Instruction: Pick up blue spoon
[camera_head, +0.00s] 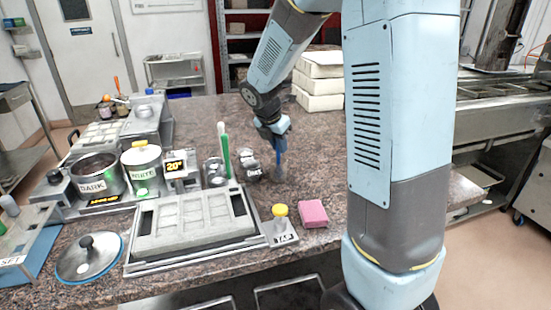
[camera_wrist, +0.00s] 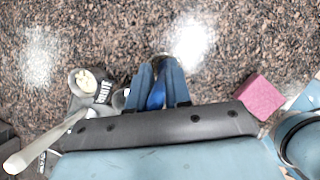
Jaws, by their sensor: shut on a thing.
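My gripper (camera_head: 277,140) is over the stone counter, behind the small labelled pots, pointing down. It is shut on the blue spoon (camera_head: 280,160), which hangs roughly upright below the fingers. In the wrist view my gripper's two blue-grey fingers (camera_wrist: 160,85) close around the bright blue spoon (camera_wrist: 156,96), with only a short part of it showing between them. The spoon's lower end looks close to the counter; I cannot tell whether it touches.
Left of the spoon stand small labelled pots (camera_head: 251,170) and a green-handled tool (camera_head: 224,150). In front are a grey mould (camera_head: 195,222), a yellow-capped bottle (camera_head: 280,218) and a pink block (camera_head: 313,213). Pots marked DARK (camera_head: 97,178) and WHITE (camera_head: 141,166) stand left.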

